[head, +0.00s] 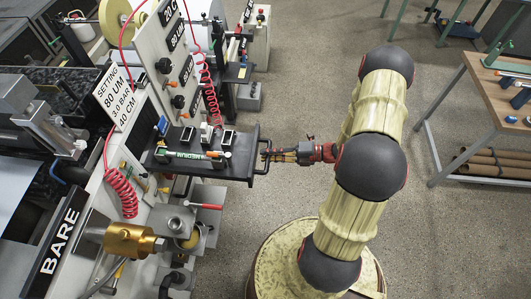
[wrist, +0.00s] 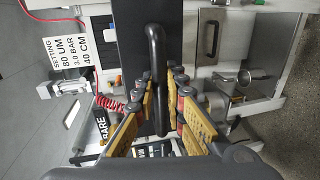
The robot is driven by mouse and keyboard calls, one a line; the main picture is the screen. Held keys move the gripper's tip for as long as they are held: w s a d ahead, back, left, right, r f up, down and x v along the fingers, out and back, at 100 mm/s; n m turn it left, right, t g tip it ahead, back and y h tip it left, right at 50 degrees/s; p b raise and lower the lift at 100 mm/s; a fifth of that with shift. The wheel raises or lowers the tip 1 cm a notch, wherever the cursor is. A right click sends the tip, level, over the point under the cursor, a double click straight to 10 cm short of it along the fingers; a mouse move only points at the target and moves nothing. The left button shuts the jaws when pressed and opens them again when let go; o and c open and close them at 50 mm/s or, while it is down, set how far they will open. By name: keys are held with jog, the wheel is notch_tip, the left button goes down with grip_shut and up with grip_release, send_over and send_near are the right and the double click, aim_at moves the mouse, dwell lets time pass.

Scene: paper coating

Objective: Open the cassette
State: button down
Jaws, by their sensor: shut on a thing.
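The cassette (head: 236,169) is a dark, flat, drawer-like unit sticking out from the front of the coating machine, with a "MEDIUM" label on it. Its black bar handle (head: 256,147) is at its right end. In the wrist view the handle (wrist: 155,50) is a dark upright bar in the middle, with the dark cassette face behind it. My gripper (head: 267,155) reaches the handle from the right. In the wrist view my gripper (wrist: 160,77) has its yellow-and-red fingers on both sides of the handle, shut on it. The exact contact is partly hidden.
A setting sign (head: 120,93) stands on the machine, left of the cassette. A red coiled hose (head: 121,192) and a brass cylinder (head: 129,240) are nearby. A wooden bench (head: 498,98) stands at the right. Bare floor lies between the machine and bench, around my arm.

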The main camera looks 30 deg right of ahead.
jog(key=shift+f, duration=0.1)
jog(key=c, duration=1.8)
grip_release()
jog(key=shift+c, duration=0.2)
jog(key=v, duration=1.2)
